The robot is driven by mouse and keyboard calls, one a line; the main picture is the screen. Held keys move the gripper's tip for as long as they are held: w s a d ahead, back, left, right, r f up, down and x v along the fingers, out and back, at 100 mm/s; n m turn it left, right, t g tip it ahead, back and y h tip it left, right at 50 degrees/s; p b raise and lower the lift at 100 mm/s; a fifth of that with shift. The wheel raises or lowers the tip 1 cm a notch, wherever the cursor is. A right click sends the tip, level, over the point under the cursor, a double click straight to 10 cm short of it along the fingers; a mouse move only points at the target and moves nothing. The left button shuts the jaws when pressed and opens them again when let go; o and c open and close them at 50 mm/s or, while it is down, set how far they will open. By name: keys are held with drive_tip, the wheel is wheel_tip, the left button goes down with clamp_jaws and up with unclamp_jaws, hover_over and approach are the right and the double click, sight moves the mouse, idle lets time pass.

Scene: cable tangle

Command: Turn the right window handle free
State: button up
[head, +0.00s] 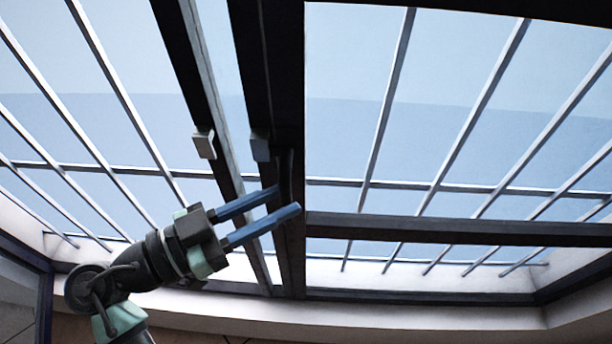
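The right window handle (286,168) is a dark, slim lever on the dark upright frame of the right window. It hangs roughly downward, and its lower end is near my fingertips. My gripper (288,199) reaches in from the lower left with two blue fingers spread apart. In the picture the handle's lower end falls between the two fingertips. The gap looks wider than the handle, and I cannot tell whether either finger touches it.
A small grey block (204,144) sits on the left window's upright, and a darker block (260,146) is left of the handle. Pale bars (478,105) cross outside the panes. A dark horizontal rail (450,230) runs right from the upright. A light sill (420,315) lies below.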

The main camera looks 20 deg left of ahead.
drive_tip(key=p+x, duration=0.1)
drive_tip(key=x, duration=0.4)
clamp_jaws()
idle(1.4)
